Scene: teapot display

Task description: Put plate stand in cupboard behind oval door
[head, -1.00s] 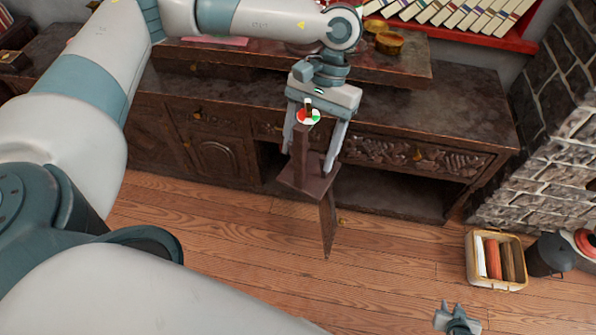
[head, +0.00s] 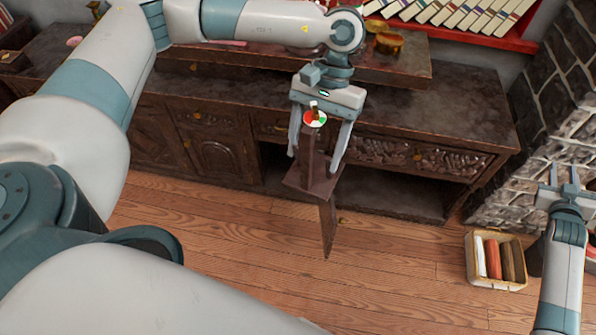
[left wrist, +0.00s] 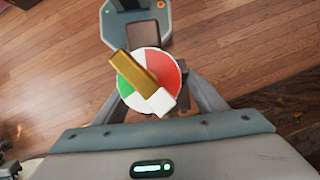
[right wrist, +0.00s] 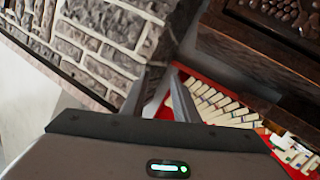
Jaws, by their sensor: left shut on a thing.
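My left gripper (head: 320,148) is at the front of the dark wooden cupboard (head: 430,120), its fingers around the plate stand (head: 300,180). The stand is a dark brown slab with a post, held off the floor. A red, green and white disc with a gold bar sits between the fingers; in the left wrist view this disc (left wrist: 124,92) hides most of what lies below. A door with a rounded carved panel (head: 218,160) is at the left of the cupboard. My right gripper (head: 564,180) is open and empty.
Open dark recesses show low in the cupboard, either side of the left gripper. A basket with several rolls (head: 496,262) stands on the floor at right. A stone pillar (head: 550,110) rises beside the cupboard. The wooden floor (head: 220,225) is clear in front.

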